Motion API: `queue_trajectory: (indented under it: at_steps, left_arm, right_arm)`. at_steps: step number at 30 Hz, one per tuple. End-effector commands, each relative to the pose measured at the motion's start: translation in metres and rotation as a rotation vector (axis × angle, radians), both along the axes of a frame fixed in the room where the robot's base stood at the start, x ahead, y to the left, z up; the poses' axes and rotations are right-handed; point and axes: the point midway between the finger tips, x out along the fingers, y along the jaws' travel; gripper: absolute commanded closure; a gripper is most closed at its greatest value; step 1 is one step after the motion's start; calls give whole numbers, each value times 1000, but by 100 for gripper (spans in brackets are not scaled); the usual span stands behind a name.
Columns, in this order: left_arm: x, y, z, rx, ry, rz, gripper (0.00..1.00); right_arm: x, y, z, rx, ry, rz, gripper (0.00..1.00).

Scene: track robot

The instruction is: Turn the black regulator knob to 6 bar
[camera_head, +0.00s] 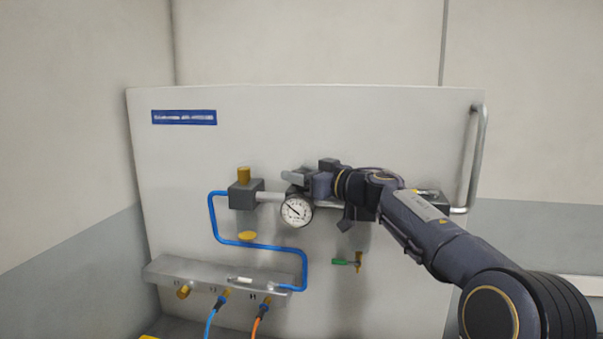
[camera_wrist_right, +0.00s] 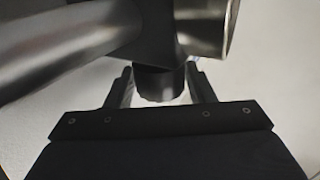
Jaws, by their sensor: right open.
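The black regulator knob (camera_wrist_right: 160,84) shows in the right wrist view below a dark regulator body. My right gripper (camera_wrist_right: 160,88) is open, with one finger on each side of the knob; small gaps show beside it, and I cannot tell whether either finger touches. In the head view my right gripper (camera_head: 296,180) is at the regulator, and it hides the knob and most of the regulator body. The round white pressure gauge (camera_head: 296,210) hangs just below the gripper; its numbers are too small to read. My left gripper is not in view.
An upright pale panel (camera_head: 360,130) carries a grey block with a brass top (camera_head: 243,175), a blue hose (camera_head: 216,222) and a green-handled valve (camera_head: 347,262). A grey ledge (camera_head: 190,272) with brass fittings sits at lower left. A metal handle (camera_head: 481,150) stands at the panel's right edge.

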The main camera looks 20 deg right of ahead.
Motion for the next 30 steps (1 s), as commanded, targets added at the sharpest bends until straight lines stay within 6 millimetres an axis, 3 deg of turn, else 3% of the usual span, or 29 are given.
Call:
queue_trajectory:
  at_steps: [5,12,22,30]
  left_arm:
    - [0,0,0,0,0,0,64]
    - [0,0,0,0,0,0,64]
    - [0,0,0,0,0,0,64]
    - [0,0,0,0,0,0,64]
  right_arm:
    - [0,0,0,0,-1,1,51]
    - [0,0,0,0,0,1,81]
    - [0,2,1,1,-2,-44,82]
    - [0,3,1,1,-2,-213,82]
